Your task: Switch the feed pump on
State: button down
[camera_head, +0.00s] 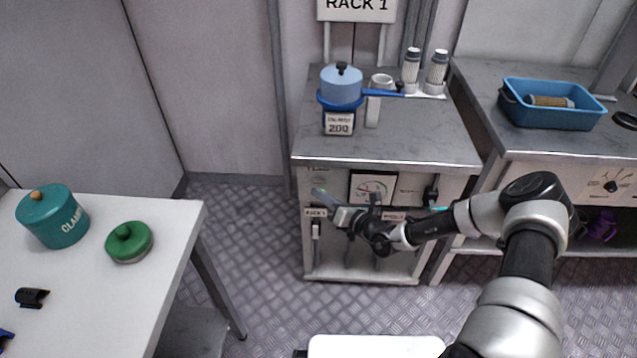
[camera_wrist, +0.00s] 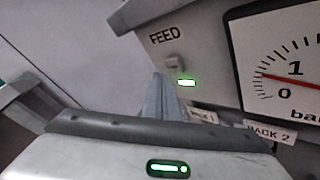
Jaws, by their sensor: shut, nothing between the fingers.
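The feed pump switch (camera_wrist: 175,63) is a small grey switch under the word FEED on the pale front panel in the wrist view. Just below it, a small lamp (camera_wrist: 186,82) glows green. My gripper (camera_wrist: 163,84) is shut and empty, its fingertips just below and left of the switch. Whether they touch it I cannot tell.
Valve labels RACK 1 and RACK 2 sit below the gauge. A blue bin (camera_head: 552,118) stands on the right counter. A white table (camera_head: 100,285) is at left; floor between is clear.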

jog(key=s+p, duration=0.4)
jog(key=s, duration=0.2)
dwell(0.4)
dwell(1.3)
